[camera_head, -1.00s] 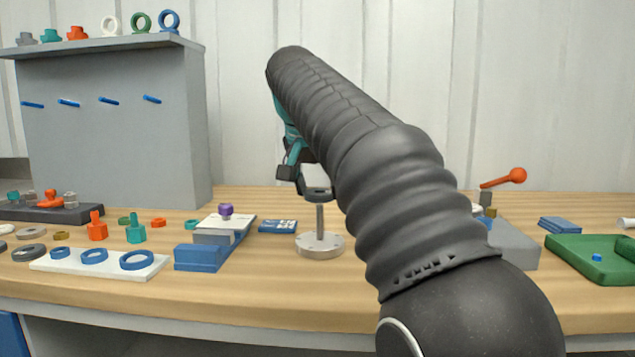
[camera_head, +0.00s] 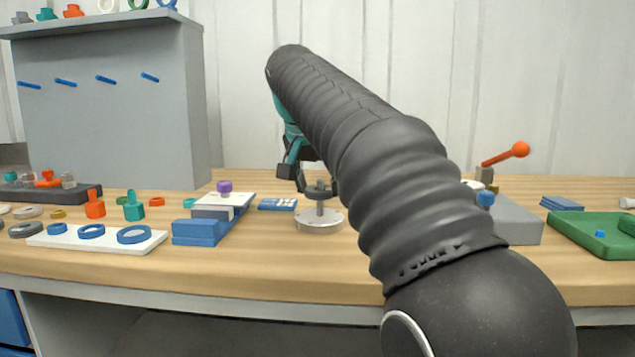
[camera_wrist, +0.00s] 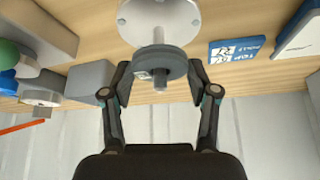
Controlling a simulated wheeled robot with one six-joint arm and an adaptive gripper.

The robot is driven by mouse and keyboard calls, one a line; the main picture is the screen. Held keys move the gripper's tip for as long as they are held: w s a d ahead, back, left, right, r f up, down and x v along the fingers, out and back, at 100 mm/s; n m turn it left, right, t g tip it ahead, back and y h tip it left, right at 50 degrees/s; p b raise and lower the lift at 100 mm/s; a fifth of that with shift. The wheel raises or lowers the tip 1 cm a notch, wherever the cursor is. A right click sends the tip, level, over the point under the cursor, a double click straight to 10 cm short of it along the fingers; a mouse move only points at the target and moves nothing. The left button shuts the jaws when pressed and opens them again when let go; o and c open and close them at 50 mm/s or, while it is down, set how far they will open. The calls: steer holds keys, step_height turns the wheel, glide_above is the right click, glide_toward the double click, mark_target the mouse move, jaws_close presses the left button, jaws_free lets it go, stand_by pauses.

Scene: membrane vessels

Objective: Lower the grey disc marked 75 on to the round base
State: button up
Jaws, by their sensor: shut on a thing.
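The grey disc (camera_head: 318,193) is in my gripper (camera_head: 306,180), around the upright post of the round base (camera_head: 320,224). The post's tip shows above the disc, and bare post shows between the disc and the base plate. In the wrist view the disc (camera_wrist: 168,60) sits between the two fingertips of my gripper (camera_wrist: 160,76), with the post end poking through it towards the camera. The pale base plate (camera_wrist: 140,20) lies beyond, apart from the disc.
Blue blocks (camera_head: 200,232) and a card (camera_head: 277,204) lie left of the base. A white board with blue rings (camera_head: 62,241) is further left. A grey block (camera_head: 517,222) and a green tray (camera_head: 570,240) stand to the right. The table in front of the base is clear.

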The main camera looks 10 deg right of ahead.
steer(key=o, duration=1.2)
steer(key=v, duration=1.2)
steer(key=shift+s, duration=0.1)
